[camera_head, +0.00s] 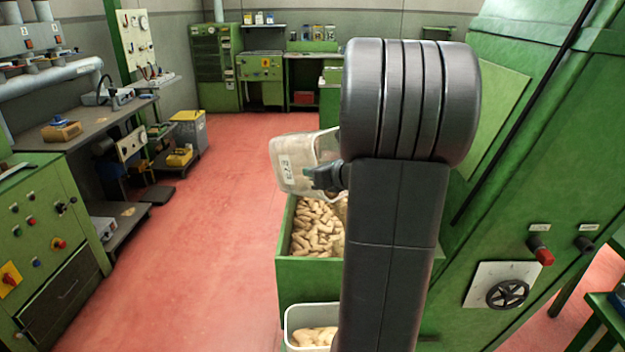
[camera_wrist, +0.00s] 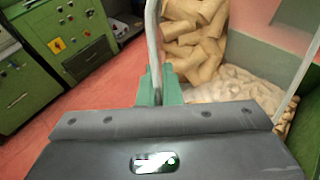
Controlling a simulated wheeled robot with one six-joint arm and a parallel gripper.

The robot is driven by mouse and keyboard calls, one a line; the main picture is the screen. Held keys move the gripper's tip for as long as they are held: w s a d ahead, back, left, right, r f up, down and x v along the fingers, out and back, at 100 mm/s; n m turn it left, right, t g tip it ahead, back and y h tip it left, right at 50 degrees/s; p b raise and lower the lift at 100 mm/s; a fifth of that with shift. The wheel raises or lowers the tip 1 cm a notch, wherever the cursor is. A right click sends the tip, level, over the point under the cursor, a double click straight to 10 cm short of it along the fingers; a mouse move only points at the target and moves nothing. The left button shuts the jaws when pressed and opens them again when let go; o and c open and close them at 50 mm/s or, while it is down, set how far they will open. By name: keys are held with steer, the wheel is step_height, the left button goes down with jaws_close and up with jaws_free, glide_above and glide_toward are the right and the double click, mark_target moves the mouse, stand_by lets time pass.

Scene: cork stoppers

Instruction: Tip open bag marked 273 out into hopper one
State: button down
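A whitish, translucent open bag (camera_head: 290,168) hangs tilted in the air, with a small printed label on its side; the digits are too small to read surely. My gripper (camera_head: 326,178) has teal fingers shut on the bag's rim; the wrist view shows the fingers (camera_wrist: 158,85) pinching the pale bag wall (camera_wrist: 153,40). Cork stoppers (camera_wrist: 195,42) show large beside that wall; I cannot tell if all are inside the bag. Below the bag, a green hopper (camera_head: 310,275) holds many corks (camera_head: 316,228). My arm hides its right part. No hopper number is legible.
A white tub (camera_head: 290,322) with corks stands in front of the hopper, partly hidden by my arm. A tall green machine (camera_head: 500,220) with a handwheel (camera_head: 508,294) rises at right. A green control cabinet (camera_head: 45,240) stands left. The red floor (camera_head: 205,240) between is clear.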

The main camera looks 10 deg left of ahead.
steer(key=shift+s+d+f+t+y+b, duration=0.2)
steer(key=shift+f+t+y+b, duration=0.3)
steer(key=shift+b, duration=2.3)
steer(key=shift+s+d+f+t+y+b, duration=0.1)
steer(key=shift+d+f+t+y+b, duration=0.4)
steer(key=shift+b, duration=2.3)
steer(key=shift+s+a+y+b, duration=0.15)
steer(key=shift+y+b, duration=0.25)
steer(key=shift+b, duration=0.4)
steer(key=t+y+b, duration=0.1)
steer(key=b, duration=0.3)
steer(key=d+r+t+y+b, duration=0.1)
steer(key=b, duration=0.4)
steer(key=shift+s+d+r+y, duration=0.15)
steer(key=shift+s+r+y, duration=0.05)
steer(key=shift+s+y, duration=0.2)
steer(key=shift+r+b, duration=0.15)
steer(key=shift+b, duration=0.15)
steer(key=shift+r+p, duration=0.25)
steer(key=shift+p, duration=0.05)
